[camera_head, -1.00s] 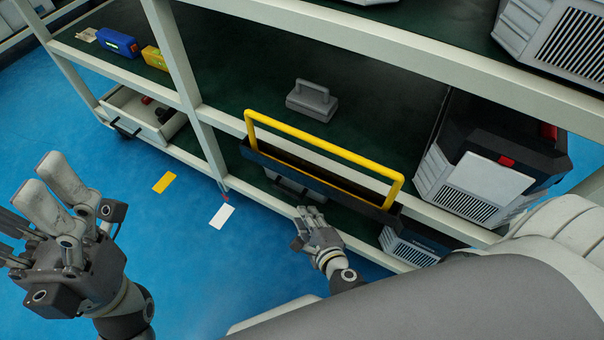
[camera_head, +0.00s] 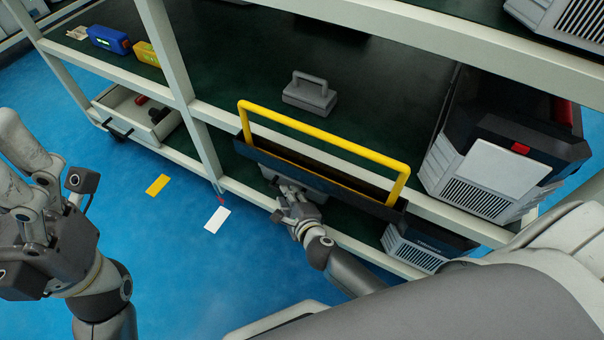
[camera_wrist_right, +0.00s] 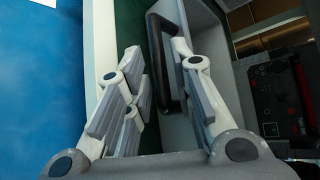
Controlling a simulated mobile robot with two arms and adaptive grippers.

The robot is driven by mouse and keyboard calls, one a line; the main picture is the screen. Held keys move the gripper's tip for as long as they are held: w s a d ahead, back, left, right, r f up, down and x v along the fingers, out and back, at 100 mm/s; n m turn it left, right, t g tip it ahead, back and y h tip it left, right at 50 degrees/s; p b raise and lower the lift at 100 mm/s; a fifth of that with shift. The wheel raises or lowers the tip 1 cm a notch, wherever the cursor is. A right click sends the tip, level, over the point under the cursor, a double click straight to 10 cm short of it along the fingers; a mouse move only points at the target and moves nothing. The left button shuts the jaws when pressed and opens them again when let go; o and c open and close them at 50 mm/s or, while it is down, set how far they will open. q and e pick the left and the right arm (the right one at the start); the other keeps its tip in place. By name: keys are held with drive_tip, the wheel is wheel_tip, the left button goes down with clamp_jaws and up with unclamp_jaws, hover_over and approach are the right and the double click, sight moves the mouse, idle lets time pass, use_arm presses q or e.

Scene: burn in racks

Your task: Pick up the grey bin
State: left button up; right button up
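The grey bin (camera_head: 310,182) is on the lower shelf, mostly hidden in the head view behind a dark tray (camera_head: 330,189) with a yellow handle. In the right wrist view the grey bin (camera_wrist_right: 207,25) shows its front wall and black handle (camera_wrist_right: 160,65). My right gripper (camera_head: 288,192) is at the bin's front; in the wrist view its fingers (camera_wrist_right: 155,95) are apart, with the handle between them, nearer the right-hand finger. I cannot tell if they touch it. My left gripper (camera_head: 25,180) is at the left edge, away from the shelf, partly cut off.
A grey toolbox-like block (camera_head: 310,97) sits on the middle shelf. A white-and-dark case (camera_head: 490,165) stands at right, another case (camera_head: 425,248) below it. Shelf rails and posts border the bin.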

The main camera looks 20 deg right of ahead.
drive_tip(key=shift+w, duration=0.15)
clamp_jaws()
idle(0.4)
